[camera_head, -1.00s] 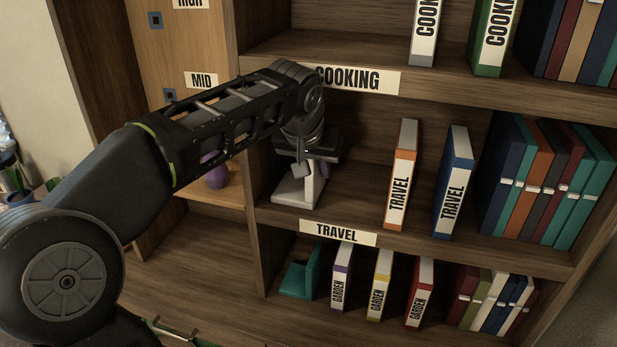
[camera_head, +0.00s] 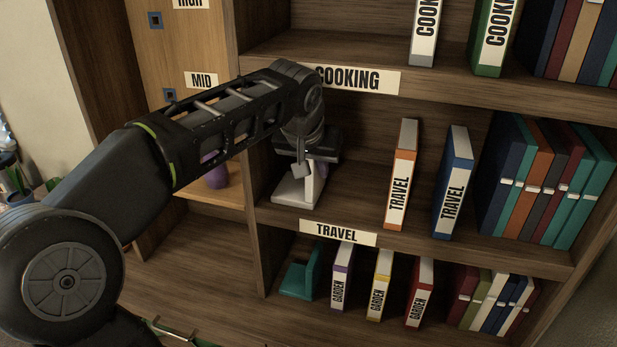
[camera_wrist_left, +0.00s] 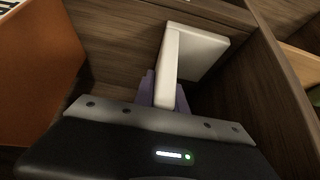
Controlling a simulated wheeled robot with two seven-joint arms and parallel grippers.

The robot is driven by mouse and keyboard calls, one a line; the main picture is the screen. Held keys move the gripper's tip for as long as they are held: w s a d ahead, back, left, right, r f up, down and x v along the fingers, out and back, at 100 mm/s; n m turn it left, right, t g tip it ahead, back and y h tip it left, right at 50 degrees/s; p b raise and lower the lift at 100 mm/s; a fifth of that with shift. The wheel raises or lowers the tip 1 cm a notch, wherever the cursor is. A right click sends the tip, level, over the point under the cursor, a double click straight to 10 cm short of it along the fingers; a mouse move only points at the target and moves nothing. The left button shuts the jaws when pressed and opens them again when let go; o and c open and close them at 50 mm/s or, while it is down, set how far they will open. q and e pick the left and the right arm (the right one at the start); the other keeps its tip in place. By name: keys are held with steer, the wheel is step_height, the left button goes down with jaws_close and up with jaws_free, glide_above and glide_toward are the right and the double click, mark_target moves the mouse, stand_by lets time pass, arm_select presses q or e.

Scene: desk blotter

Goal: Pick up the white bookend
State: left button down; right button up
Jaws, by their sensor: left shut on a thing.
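The white bookend (camera_head: 297,190) is at the left end of the middle shelf, beside the shelf's left wall. Its base and part of its upright show in the head view; my arm and gripper hide the top. My left gripper (camera_head: 305,165) is over it, shut on the upright plate. In the left wrist view, the white bookend (camera_wrist_left: 190,55) reaches out from between the fingers of my left gripper (camera_wrist_left: 163,92). Whether its base touches the shelf I cannot tell. My right gripper is not in view.
An orange travel book (camera_head: 400,175) and a blue travel book (camera_head: 453,185) stand right of the bookend, with bare shelf between. The cooking shelf (camera_head: 450,90) is close above my wrist. A teal bookend (camera_head: 302,278) sits on the shelf below.

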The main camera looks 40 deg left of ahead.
arm_select(q)
steer(key=shift+r, duration=0.1)
stand_by(0.6)
steer(key=shift+s+d+r, duration=0.1)
steer(key=shift+s+r, duration=0.15)
steer(key=shift+r, duration=0.05)
steer(key=s+d+r+b, duration=0.1)
steer(key=s+d+r, duration=0.1)
steer(key=s, duration=0.4)
steer(key=s+d+r+b, duration=0.1)
steer(key=s+d+r, duration=0.1)
steer(key=s+r, duration=0.3)
steer(key=shift+s+d+r, duration=0.15)
steer(key=shift+s+d, duration=0.05)
steer(key=shift+s, duration=0.65)
